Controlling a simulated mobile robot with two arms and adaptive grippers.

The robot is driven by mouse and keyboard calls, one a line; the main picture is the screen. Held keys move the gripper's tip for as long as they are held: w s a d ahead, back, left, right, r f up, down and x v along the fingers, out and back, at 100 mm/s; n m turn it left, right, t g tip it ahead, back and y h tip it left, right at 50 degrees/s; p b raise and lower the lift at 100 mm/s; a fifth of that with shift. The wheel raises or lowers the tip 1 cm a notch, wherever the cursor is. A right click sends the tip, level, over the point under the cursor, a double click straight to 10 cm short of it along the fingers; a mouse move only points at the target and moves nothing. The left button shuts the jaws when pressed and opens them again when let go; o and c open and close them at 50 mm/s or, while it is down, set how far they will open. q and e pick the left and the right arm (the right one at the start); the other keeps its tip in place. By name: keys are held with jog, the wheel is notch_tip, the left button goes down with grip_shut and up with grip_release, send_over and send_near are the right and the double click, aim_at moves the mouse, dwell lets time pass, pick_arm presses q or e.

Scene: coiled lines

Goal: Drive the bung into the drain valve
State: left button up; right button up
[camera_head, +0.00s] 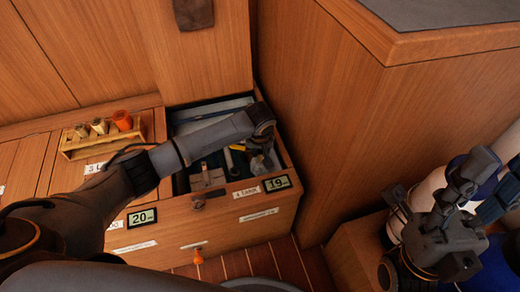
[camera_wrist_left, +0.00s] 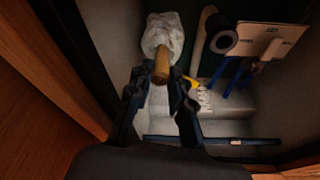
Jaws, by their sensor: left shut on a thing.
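My left gripper (camera_head: 262,138) reaches down into the open locker (camera_head: 287,166) labelled 19. In the left wrist view, my left gripper (camera_wrist_left: 164,78) is shut on a short wooden handle (camera_wrist_left: 165,66). A pale, lumpy head (camera_wrist_left: 162,34) shows just beyond it. Its exact shape is unclear. Small tapered plugs (camera_head: 98,127), possibly bungs, stand in a wooden rack (camera_head: 88,146) on the locker top at left; one is orange. An orange fitting (camera_head: 197,257) sits low in front of the lockers. I cannot tell which thing is the drain valve.
The locker also holds a tape roll (camera_wrist_left: 224,42), a pale plate (camera_wrist_left: 268,40) and blue-handled tools (camera_wrist_left: 238,74). Its walls stand close around my gripper. A tall wooden cabinet (camera_head: 345,110) rises to the right.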

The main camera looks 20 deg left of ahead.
pick_arm(q)
jog(key=shift+f, duration=0.9)
jog(key=o, duration=1.2)
jog(key=shift+o, duration=0.2)
